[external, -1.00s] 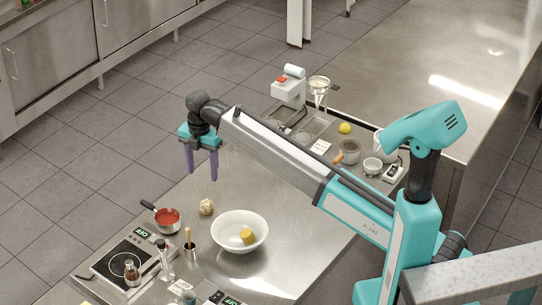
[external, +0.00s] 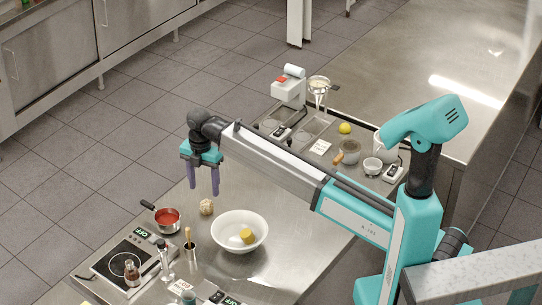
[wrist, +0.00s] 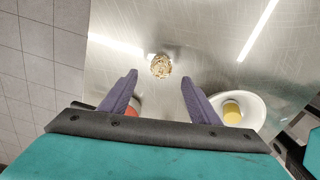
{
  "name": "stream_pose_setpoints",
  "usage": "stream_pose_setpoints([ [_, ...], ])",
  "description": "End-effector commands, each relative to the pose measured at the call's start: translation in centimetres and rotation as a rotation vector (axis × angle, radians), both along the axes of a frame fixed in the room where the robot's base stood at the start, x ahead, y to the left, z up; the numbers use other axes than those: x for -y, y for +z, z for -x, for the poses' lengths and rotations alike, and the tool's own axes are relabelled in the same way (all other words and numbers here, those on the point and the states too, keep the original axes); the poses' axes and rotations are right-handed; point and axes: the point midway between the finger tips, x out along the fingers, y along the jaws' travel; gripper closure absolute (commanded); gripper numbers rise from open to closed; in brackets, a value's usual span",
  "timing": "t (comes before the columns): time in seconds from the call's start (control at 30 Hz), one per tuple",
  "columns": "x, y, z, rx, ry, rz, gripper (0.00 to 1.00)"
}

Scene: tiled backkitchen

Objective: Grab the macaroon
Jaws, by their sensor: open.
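The macaroon is most likely the small round, tan, rough-surfaced ball (external: 206,207) on the steel counter, just left of the white bowl. It also shows in the wrist view (wrist: 161,66), beyond the fingertips and roughly centred between them. My gripper (external: 204,194) points down with its two purple fingers apart and empty. In the external view its fingertips appear just above the ball, and I cannot tell the exact height. In the wrist view the gripper (wrist: 159,80) is open, with nothing between the fingers.
The white bowl (external: 222,244) holds a yellow piece (external: 247,236). A small pan of red sauce (external: 167,218) stands to the left. A hot plate (external: 112,262), a metal cup (external: 190,254) and bottles crowd the front left. Bare counter lies behind the ball.

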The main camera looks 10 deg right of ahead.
Motion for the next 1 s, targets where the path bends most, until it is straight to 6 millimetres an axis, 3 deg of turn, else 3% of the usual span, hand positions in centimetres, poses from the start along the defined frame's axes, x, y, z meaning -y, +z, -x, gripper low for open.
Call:
stream_pose_setpoints([
  [0.2, 0.0, -2.0, 0.0, 0.0, 0.0, 0.0, 0.44],
  [0.73, 0.0, -2.6, 0.0, 0.001, 0.0, -0.001, 0.44],
  [1.0, 0.2, -4.4, 0.2, -0.001, 0.0, 0.001, 0.44],
])
